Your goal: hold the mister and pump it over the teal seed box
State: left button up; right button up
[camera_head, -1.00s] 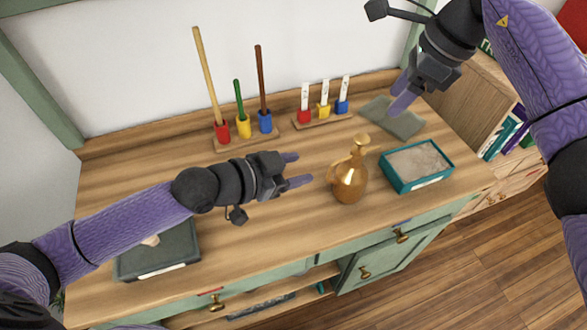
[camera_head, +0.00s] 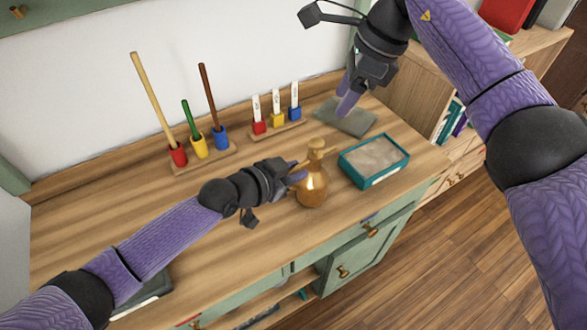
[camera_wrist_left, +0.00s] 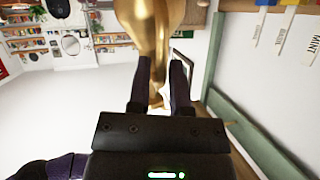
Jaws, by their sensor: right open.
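The brass mister (camera_head: 312,188) stands upright on the wooden cabinet top. My left gripper (camera_head: 296,172) is at its left side, the side with the handle. In the left wrist view, the mister's gold body (camera_wrist_left: 152,28) fills the top middle, and the two fingers (camera_wrist_left: 159,82) reach to it with a gap between them. A thin gold part shows in that gap; firm contact cannot be made out. The teal seed box (camera_head: 373,160), filled with pale soil, sits just right of the mister. My right gripper (camera_head: 346,95) is open and empty, above the grey-green cloth.
A grey-green cloth (camera_head: 346,117) lies behind the seed box. Seed markers in a wooden rack (camera_head: 278,127) and tools in coloured cups (camera_head: 200,152) stand along the back. The left middle of the top is clear.

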pick_arm(q)
grip_shut()
dwell(1.0)
pick_arm(e)
grip_shut()
dwell(1.6)
